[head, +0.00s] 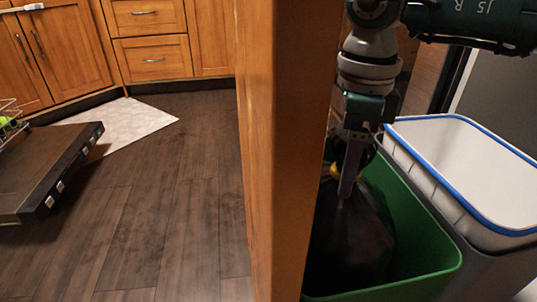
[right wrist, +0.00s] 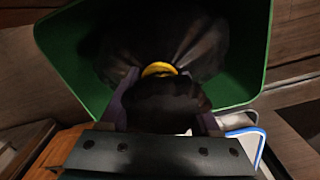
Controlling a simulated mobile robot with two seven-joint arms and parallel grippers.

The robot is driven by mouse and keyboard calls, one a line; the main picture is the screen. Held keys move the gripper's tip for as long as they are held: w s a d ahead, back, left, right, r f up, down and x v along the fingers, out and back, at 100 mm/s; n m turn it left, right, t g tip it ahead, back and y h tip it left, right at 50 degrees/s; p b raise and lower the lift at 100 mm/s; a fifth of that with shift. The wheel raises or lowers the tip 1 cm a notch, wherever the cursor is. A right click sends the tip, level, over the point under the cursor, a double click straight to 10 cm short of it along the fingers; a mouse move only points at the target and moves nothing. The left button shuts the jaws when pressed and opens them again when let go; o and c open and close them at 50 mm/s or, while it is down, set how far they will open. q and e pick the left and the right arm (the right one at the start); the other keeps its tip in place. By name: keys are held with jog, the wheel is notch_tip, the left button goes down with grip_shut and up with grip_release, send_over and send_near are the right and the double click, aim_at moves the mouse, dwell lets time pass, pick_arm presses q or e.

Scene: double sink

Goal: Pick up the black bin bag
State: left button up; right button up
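The black bin bag (head: 352,240) sits inside the green bin (head: 415,288), its neck gathered by a yellow tie (right wrist: 159,69). My right gripper (head: 347,185) points down into the bin at the top of the bag. In the right wrist view its purple fingers (right wrist: 165,95) stand wide apart, one on each side of the bag's gathered top, near the tie. I cannot tell whether they touch the bag. The bag's lower part is hidden in the bin. My left gripper is not in view.
A wooden cabinet panel (head: 282,120) stands just left of the green bin. A white-lined bin with a blue rim (head: 475,165) is close on the right. An open dishwasher door (head: 50,165) juts out at the far left. The wooden floor (head: 180,200) between is clear.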

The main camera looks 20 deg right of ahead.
grip_shut()
jog(key=shift+r, duration=0.2)
dwell(0.6)
